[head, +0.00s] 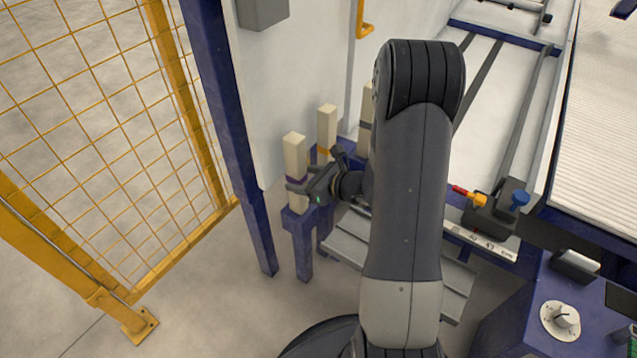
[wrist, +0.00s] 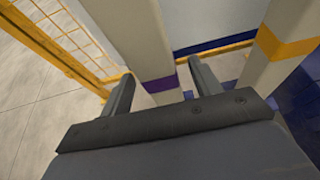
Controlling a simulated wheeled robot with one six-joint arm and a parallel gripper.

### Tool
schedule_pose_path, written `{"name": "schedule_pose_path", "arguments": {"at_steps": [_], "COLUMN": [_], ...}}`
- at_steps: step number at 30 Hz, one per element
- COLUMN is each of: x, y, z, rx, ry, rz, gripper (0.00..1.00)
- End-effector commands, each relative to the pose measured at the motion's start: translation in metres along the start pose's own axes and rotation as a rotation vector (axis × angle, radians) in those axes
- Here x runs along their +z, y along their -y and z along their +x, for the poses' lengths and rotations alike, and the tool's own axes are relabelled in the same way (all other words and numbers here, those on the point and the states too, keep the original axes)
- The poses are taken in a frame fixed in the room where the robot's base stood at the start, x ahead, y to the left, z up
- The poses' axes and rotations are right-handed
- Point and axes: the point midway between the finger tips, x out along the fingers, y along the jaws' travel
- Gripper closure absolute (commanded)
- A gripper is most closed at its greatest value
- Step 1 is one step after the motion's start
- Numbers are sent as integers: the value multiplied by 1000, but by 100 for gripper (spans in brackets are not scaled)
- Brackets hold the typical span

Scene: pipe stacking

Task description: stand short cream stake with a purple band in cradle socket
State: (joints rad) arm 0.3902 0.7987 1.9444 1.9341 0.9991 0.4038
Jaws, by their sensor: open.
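The cream stake with a purple band (head: 295,153) stands upright at the front of a blue rack in the head view. In the wrist view the same stake (wrist: 135,40) rises between the two fingers, its purple band (wrist: 161,84) near fingertip level. My gripper (head: 299,190) is open, with one finger on each side of the stake at about band height. Bare gaps show between the stake and both fingers in the wrist view (wrist: 163,88). The stake's foot is partly hidden by my gripper. I cannot pick out the cradle socket for certain.
A cream stake with an orange band (head: 327,122) stands just behind, also on the right in the wrist view (wrist: 285,45). A third stake (head: 367,104) is partly hidden by my arm. A blue post (head: 222,85) and yellow mesh fence (head: 100,110) stand left.

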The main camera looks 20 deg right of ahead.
Motion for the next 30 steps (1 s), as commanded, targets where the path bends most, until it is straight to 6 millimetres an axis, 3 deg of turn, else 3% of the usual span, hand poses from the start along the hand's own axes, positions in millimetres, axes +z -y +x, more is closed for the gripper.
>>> {"name": "schedule_pose_path", "arguments": {"at_steps": [6,17,30], "x": [-1,0,0], "y": [0,0,0], "z": [22,26,25], "rx": [2,1,1], "ry": [0,0,0], "rz": [0,0,-1], "gripper": [40,41,77]}}
